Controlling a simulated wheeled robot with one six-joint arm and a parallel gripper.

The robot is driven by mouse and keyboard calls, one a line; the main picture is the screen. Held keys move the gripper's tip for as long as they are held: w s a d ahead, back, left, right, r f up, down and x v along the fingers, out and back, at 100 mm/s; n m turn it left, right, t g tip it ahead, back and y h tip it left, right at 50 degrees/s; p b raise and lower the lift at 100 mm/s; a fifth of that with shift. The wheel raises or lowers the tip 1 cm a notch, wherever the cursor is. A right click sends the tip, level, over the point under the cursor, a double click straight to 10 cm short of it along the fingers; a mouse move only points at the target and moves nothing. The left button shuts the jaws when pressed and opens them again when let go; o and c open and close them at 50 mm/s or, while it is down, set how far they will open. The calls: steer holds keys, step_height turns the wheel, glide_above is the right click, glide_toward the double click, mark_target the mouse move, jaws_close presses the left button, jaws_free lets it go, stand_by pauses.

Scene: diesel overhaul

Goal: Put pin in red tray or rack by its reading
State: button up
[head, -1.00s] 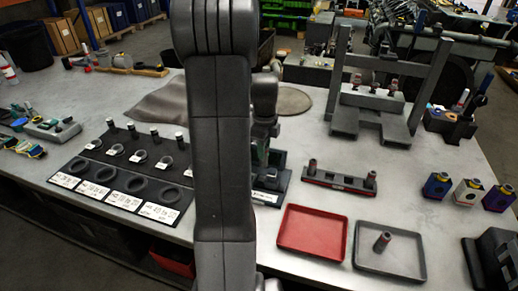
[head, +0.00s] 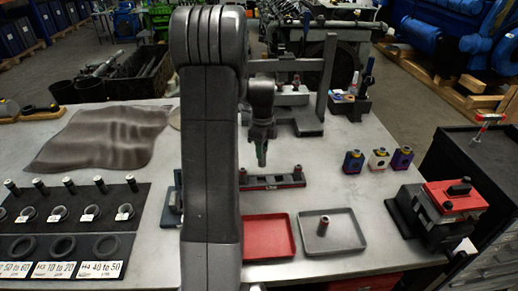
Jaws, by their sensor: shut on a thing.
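The red tray (head: 268,238) lies on the bench, its left side hidden by my arm. The rack (head: 277,182) is a dark, red-fronted bar behind it, with one pin (head: 298,172) upright near its right end and another pin (head: 243,177) near its left end, beside my arm. Another pin (head: 324,224) stands in the grey tray (head: 348,245). My gripper (head: 262,158) points down and appears above or behind the rack. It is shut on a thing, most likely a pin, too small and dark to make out. No reading is legible.
A black board (head: 75,215) with rings, pins and label cards lies at left. A grey press-like frame (head: 300,105) stands behind the rack.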

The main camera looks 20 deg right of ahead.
mark_target(262, 166)
steer(key=shift+f+b, duration=0.95)
steer(key=shift+f, duration=0.6)
steer(key=shift+f, duration=0.25)
steer(key=shift+f+b, duration=0.35)
steer(key=shift+b, duration=0.1)
steer(key=shift+f, duration=0.25)
steer(key=shift+f+b, duration=0.35)
steer(key=shift+b, duration=0.1)
steer(key=shift+f, duration=0.1)
stand_by(0.4)
steer(key=shift+f+b, duration=0.4)
steer(key=shift+f, duration=0.1)
steer(key=shift+f, duration=0.25)
steer(key=shift+f+b, duration=0.35)
steer(key=shift+b, duration=0.05)
